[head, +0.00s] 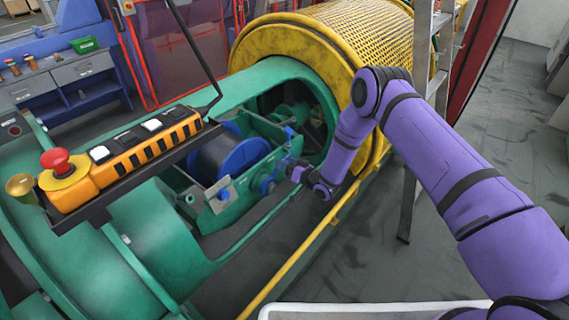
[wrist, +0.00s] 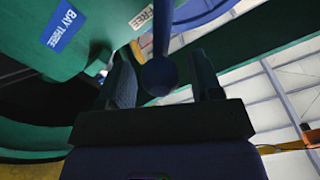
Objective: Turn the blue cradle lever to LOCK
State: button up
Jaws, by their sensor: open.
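In the wrist view a dark blue lever (wrist: 160,74) with a round knob and a stem rising behind it is between the two fingers of my gripper (wrist: 163,80). The fingers are open, one on each side of the knob; I cannot tell whether either touches it. In the head view my gripper (head: 291,166) is at the near side of the green cradle (head: 218,213), beside its blue parts. The lever is not clearly distinguishable there, and no LOCK mark is legible.
A blue-flanged spool (head: 240,157) sits in the cradle inside the green frame. A yellow perforated tube (head: 345,35) is behind it. An orange button box (head: 125,155) hangs at the left. A yellow rail (head: 300,255) runs below, and a ladder (head: 415,130) stands right. A BAY THREE label (wrist: 62,28) is close by.

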jog(key=shift+w+a, duration=0.25)
jog(key=shift+a, duration=0.1)
grip_shut()
jog(key=shift+r, duration=0.1)
jog(key=shift+s+a+n, duration=1.45)
jog(key=shift+s+n, duration=0.4)
jog(key=shift+n, duration=0.8)
jog(key=shift+s+a+n, duration=1.4)
jog(key=shift+s+n, duration=0.45)
jog(key=shift+n, duration=0.85)
jog(key=shift+s+a+n, duration=1.45)
jog(key=shift+s+n, duration=0.4)
jog(key=shift+n, duration=0.8)
jog(key=shift+f, duration=0.2)
